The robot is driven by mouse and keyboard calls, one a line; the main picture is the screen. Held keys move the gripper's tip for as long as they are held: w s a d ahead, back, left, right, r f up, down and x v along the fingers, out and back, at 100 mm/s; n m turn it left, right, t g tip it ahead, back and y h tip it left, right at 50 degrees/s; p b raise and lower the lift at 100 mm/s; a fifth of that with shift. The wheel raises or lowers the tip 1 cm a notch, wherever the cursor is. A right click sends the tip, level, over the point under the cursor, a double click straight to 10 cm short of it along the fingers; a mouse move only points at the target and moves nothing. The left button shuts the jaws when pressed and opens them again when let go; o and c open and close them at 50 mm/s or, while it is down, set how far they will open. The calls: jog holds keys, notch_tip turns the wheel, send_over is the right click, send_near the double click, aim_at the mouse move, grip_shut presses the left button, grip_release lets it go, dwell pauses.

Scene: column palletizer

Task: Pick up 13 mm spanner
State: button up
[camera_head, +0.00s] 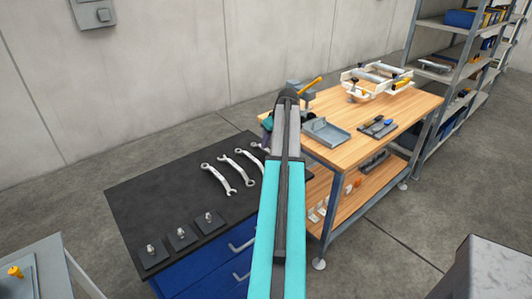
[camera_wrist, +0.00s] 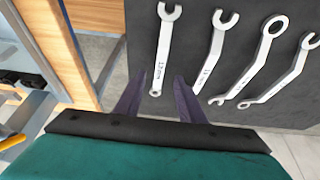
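Several silver spanners lie in a row on a dark bench top. In the wrist view the leftmost spanner (camera_wrist: 163,50) has a size mark ending in "mm", too small to read surely. A second spanner (camera_wrist: 212,58) also carries a mark I cannot read, so I cannot tell which is the 13 mm one. My gripper (camera_wrist: 159,74) is open and empty, its dark fingers on either side of the leftmost spanner's lower part. I cannot tell its height above the bench. In the head view my arm hides most of my gripper and some spanners.
Three small dark plates with upright pegs, one plate (camera_head: 182,238) in the middle, sit on the dark bench top (camera_head: 150,197). A wooden workbench (camera_head: 345,150) with a grey tray (camera_head: 326,133) stands close on the right. Shelving is behind it. The bench top's far-left part is clear.

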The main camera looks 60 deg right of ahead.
aim_at(267, 149)
jog(key=shift+p+x, duration=1)
jog(key=shift+x, duration=1.3)
grip_shut()
